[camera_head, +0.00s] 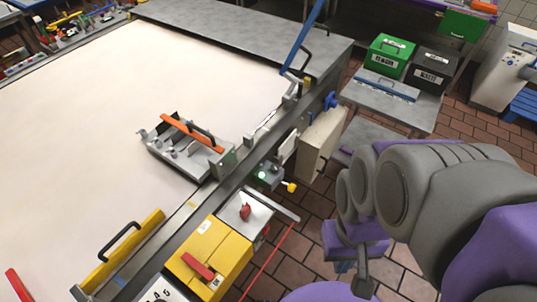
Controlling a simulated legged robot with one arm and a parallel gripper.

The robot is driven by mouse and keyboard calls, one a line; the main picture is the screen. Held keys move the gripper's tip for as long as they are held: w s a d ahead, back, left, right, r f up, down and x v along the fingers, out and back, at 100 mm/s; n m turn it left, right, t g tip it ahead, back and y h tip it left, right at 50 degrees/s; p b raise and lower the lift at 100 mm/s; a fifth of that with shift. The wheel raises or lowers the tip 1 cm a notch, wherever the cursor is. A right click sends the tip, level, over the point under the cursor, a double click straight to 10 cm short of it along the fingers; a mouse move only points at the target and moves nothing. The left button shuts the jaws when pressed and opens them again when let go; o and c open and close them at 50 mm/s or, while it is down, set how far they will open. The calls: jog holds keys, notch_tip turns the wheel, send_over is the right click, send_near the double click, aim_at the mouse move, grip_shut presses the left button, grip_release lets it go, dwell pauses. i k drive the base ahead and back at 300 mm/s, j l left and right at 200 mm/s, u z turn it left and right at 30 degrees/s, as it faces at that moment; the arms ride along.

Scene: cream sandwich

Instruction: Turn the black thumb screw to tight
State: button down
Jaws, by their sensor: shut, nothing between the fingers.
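I cannot pick out the black thumb screw for certain. A metal fixture (185,147) with an orange bar and a black handle lies on the large pale table surface. It has small grey knobs along its left side, too small to read in detail. My gripper (363,286) is at the lower right, below my grey and purple arm. It is shut and empty, over the brick floor, off the table's right edge and well apart from the fixture. My arm hides part of the floor on the right.
A metal rail (232,180) runs along the table's right edge. A yellow box (210,258) with red handles adjoins it, near a small yellow knob (291,187). A blue lever (303,40) rises behind. Green (389,54) and black (433,70) bins stand on a side table.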

aim_at(274, 168)
jog(key=k+l+u, duration=0.1)
jog(key=u, duration=0.3)
jog(key=k+l+u, duration=0.1)
jog(key=l+u, duration=0.25)
jog(key=k+l+u, duration=0.1)
jog(key=u, duration=0.3)
